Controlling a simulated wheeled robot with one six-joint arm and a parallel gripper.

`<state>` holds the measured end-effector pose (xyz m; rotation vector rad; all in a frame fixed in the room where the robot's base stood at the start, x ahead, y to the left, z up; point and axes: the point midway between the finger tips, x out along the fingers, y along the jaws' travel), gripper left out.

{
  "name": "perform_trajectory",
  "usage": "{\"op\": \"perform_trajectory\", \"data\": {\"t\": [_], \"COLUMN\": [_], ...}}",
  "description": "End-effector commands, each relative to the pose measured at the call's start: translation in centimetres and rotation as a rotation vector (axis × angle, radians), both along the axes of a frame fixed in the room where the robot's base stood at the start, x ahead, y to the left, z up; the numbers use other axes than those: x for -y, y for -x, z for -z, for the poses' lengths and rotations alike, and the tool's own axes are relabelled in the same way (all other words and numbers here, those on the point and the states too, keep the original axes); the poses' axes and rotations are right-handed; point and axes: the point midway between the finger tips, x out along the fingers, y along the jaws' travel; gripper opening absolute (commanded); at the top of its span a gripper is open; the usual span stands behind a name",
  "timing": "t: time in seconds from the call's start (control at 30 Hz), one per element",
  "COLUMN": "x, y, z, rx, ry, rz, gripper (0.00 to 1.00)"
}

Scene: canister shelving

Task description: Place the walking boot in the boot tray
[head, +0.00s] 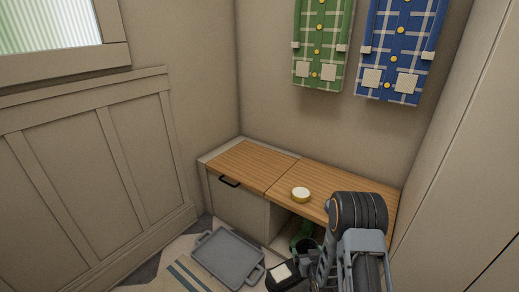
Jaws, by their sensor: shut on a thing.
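The grey boot tray (209,267) lies on the floor in front of the bench, flat, with low rims and handles at its ends. It looks empty. My gripper (308,258) is at the lower middle, low in front of the bench's open compartment and to the right of the tray. It is shut on a dark object with a pale patch on top, which I take to be the walking boot (272,284). My arm hides part of the gripper, and the fingertips are hard to make out. The held object is apart from the tray in this view.
The wooden-topped bench (245,166) has a drawer with a black handle at left. A round pale-lidded tin (300,194) stands on top. A green object (302,236) shows in the open compartment. Green (322,45) and blue (400,50) plaid coats hang above. A striped rug lies left of the tray.

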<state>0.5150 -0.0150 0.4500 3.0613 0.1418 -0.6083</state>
Motion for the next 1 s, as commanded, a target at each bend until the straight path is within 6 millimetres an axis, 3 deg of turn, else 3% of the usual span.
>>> {"op": "perform_trajectory", "data": {"t": [0.03, 0.3, 0.67, 1.0], "x": [-0.4, -1.8, -1.6, -1.6], "y": [-0.5, -1.4, -0.2, 2.0], "z": [-1.2, -4.7, -9.1, -16.6], "rx": [0.012, 0.011, 0.006, 0.003], "ry": [-0.001, -0.001, -0.001, 0.000], "rz": [0.014, 0.091, 0.094, 0.093], "gripper": [0.20, 0.20, 0.20, 0.20]}}
